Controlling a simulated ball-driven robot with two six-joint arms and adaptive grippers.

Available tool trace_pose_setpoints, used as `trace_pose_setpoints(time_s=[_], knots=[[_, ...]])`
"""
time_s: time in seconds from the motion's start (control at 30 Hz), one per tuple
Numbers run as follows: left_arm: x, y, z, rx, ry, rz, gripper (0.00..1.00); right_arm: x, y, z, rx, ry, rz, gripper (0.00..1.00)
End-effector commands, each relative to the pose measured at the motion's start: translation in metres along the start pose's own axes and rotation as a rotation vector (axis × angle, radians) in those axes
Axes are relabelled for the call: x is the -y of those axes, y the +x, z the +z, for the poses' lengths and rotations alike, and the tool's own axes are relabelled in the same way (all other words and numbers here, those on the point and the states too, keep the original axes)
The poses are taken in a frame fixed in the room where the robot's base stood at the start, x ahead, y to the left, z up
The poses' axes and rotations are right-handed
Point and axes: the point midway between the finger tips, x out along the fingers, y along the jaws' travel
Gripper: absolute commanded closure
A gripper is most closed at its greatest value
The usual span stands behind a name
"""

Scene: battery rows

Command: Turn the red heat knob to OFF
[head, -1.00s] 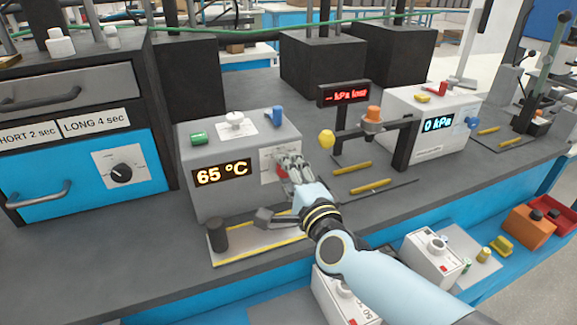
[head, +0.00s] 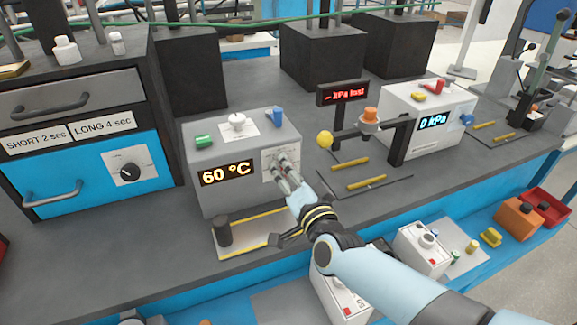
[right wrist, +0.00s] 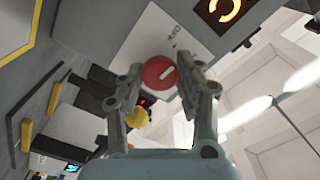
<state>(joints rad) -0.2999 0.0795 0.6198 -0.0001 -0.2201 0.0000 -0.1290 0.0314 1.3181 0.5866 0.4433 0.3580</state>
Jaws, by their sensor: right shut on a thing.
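The red heat knob (right wrist: 158,75) has a white pointer line and sits on the white panel on the front of a grey heater box (head: 205,142). My right gripper (head: 282,160) is at that panel and hides the knob in the head view. In the right wrist view my right gripper (right wrist: 162,76) has a finger on each side of the knob and is shut on it. The pointer line slants toward one finger. Small lettering (right wrist: 173,32) on the panel is hard to read. The heater display (head: 227,172) reads 60 °C. My left gripper is out of view.
A plate with a dark post (head: 223,232) lies before the heater, close under my right arm. A stand with an orange-topped arm (head: 370,115) and a kPa box (head: 450,140) stand to the right. A blue drawer unit (head: 90,190) stands to the left.

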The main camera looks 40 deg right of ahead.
Motion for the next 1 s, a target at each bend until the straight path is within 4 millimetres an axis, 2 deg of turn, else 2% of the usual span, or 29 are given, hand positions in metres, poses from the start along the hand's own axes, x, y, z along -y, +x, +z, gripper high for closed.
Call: trace_pose_setpoints(time_s=[0.3, 0.77, 0.8, 0.93, 1.0], knots=[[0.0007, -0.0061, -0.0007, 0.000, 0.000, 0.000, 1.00, -0.0005, -0.0006, 0.0012, 0.003, -0.089, 0.002, 0.98], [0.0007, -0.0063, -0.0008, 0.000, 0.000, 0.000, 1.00, -0.0012, -0.0009, 0.0016, 0.004, -0.100, 0.003, 0.97], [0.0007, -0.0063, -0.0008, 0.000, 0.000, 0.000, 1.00, -0.0012, -0.0009, 0.0015, 0.004, -0.100, 0.003, 0.60], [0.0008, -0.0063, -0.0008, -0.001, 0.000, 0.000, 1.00, -0.0008, -0.0007, 0.0011, 0.002, -0.099, 0.002, 0.43], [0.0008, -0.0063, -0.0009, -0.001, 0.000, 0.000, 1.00, -0.0006, -0.0005, 0.0009, 0.002, -0.098, 0.002, 0.42]])
